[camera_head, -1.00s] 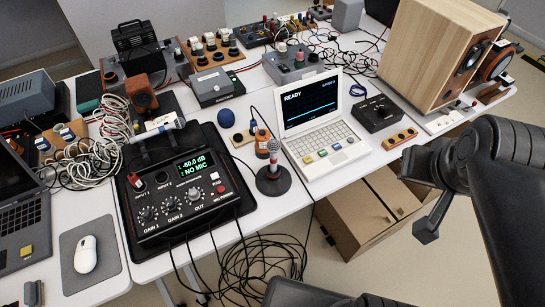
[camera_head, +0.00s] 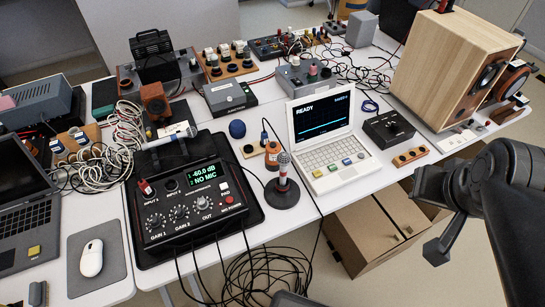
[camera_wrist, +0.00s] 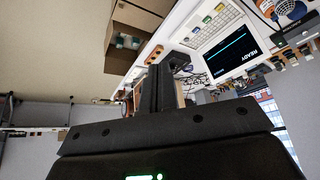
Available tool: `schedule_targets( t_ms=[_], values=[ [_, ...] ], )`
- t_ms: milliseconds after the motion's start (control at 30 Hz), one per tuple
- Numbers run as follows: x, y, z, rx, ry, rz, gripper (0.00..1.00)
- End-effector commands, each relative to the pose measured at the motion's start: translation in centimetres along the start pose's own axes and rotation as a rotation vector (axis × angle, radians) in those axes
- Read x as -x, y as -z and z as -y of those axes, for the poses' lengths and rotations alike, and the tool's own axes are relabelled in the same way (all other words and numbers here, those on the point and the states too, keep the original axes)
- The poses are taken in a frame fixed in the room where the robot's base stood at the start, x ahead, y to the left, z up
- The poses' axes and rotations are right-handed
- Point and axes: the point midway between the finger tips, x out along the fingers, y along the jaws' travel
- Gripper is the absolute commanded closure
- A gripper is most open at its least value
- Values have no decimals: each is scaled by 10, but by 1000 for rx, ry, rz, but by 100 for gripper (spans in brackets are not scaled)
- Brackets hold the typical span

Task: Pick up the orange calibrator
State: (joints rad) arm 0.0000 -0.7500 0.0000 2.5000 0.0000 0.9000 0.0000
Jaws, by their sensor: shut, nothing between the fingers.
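The orange calibrator (camera_head: 272,155) is a small upright orange cylinder with a dark label, on the white table in the head view. It stands behind the microphone on a round black stand (camera_head: 282,185) and left of the white laptop (camera_head: 335,165). A dark cable loops up beside it. My gripper (camera_head: 437,248) is at the right, off the table's front edge and well apart from the calibrator. In the wrist view its dark fingers (camera_wrist: 155,90) are together and empty.
A black recorder (camera_head: 190,200) sits left of the microphone. A blue foam ball (camera_head: 237,129) lies behind it. A black box (camera_head: 388,129) and a wooden speaker (camera_head: 450,60) stand to the right.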

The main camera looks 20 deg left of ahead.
Motion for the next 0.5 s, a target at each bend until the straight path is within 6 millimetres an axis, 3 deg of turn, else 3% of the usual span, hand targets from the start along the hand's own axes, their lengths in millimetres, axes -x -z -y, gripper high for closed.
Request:
schedule_targets(
  t_ms=[100,500],
  values=[
    [0,0,0,0,0,0,99],
    [0,0,0,0,0,0,66]
  ],
)
